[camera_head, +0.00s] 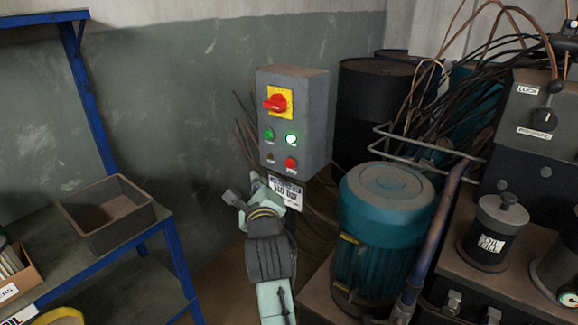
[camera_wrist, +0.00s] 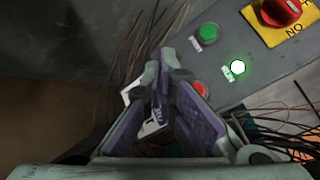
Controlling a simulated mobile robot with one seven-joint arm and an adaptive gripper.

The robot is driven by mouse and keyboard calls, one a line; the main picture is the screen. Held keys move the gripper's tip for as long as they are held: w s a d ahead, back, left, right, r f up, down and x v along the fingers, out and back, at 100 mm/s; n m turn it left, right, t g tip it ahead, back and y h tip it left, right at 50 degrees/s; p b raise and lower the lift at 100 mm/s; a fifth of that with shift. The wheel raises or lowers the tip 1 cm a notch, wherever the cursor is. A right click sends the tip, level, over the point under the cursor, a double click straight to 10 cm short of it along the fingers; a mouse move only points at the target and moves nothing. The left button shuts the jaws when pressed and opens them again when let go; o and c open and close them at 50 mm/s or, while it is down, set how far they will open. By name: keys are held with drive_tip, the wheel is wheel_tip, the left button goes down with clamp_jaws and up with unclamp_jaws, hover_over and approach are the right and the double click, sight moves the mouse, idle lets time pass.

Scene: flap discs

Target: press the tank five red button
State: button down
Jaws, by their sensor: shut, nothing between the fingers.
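A grey control box (camera_head: 314,120) hangs by the wall in the head view. Its red button (camera_head: 291,163) is at the lower right of its front, below a lit green lamp (camera_head: 291,139). In the wrist view the red button (camera_wrist: 200,87) is partly hidden behind a finger of my gripper (camera_wrist: 168,73). In the head view my gripper (camera_head: 244,190) is below and left of the box's front, near its lower edge. My gripper is shut and empty. I cannot tell whether a fingertip touches the button.
A green button (camera_head: 269,134) and red rotary switch on a yellow plate (camera_head: 287,99) are higher on the box. A label plate (camera_head: 288,194) hangs below it. A teal motor (camera_head: 385,215) and black drum (camera_head: 365,105) stand right; a blue-framed shelf (camera_head: 140,235) stands left.

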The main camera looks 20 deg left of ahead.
drive_tip(key=w+d, duration=0.2)
drive_tip(key=w, duration=0.5)
drive_tip(key=shift+d, duration=0.35)
drive_tip(key=shift+w, duration=0.15)
idle(1.0)
drive_tip(key=shift+w+d, duration=0.15)
drive_tip(key=shift+w, duration=0.2)
drive_tip(key=shift+w+d+p, duration=0.2)
drive_tip(key=shift+w+p, duration=0.25)
drive_tip(key=shift+w, duration=0.05)
idle(0.8)
drive_tip(key=shift+s, duration=0.15)
drive_tip(key=shift+s+a+p, duration=0.3)
drive_tip(key=shift+s+p, duration=0.1)
drive_tip(key=shift+s, duration=0.35)
drive_tip(key=shift+s+a+p, duration=0.25)
drive_tip(key=shift+s+a, duration=0.05)
drive_tip(key=shift+s, duration=0.5)
drive_tip(key=shift+s+a+p, duration=0.2)
drive_tip(key=shift+s+a, duration=0.1)
drive_tip(key=shift+s, duration=0.45)
drive_tip(key=shift+s+a+p, duration=0.25)
drive_tip(key=shift+s+a, duration=0.05)
drive_tip(key=shift+s, duration=0.5)
